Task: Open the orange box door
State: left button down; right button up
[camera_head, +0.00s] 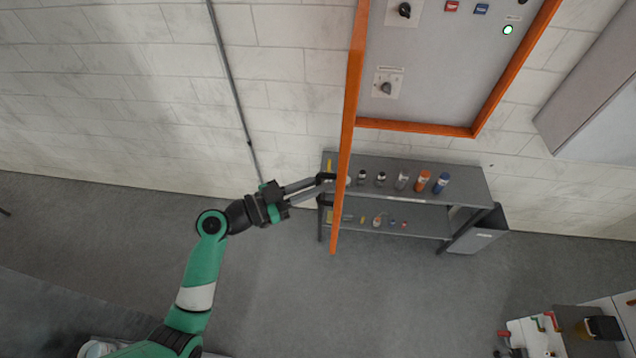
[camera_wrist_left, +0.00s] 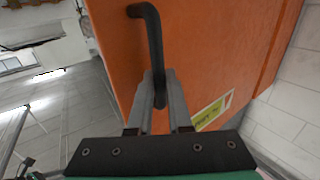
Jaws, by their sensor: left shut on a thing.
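The orange box door (camera_head: 347,130) stands swung out from the wall in the head view, seen nearly edge-on. The orange-framed box (camera_head: 430,70) behind it shows its grey panel with knobs, buttons and a lit green lamp. My left gripper (camera_head: 322,185) is at the door's left face near its lower end. In the left wrist view the orange door (camera_wrist_left: 200,50) fills the middle, and my left gripper (camera_wrist_left: 160,92) is shut on its black handle (camera_wrist_left: 152,35). The handle's upper bend shows above the fingers. My right gripper is in neither view.
A grey shelf (camera_head: 410,165) with several small bottles stands below the box, behind the door. A grey bin (camera_head: 478,232) is beside it. A white table with tools (camera_head: 560,335) is at the lower right.

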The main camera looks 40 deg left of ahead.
pick_arm(q)
jog(key=shift+a+f, duration=0.1)
jog(key=shift+f, duration=0.15)
jog(key=c, duration=1)
grip_release()
jog(key=shift+w, duration=0.1)
jog(key=shift+c, duration=0.2)
jog(key=shift+o, duration=1)
jog(key=shift+r, duration=0.1)
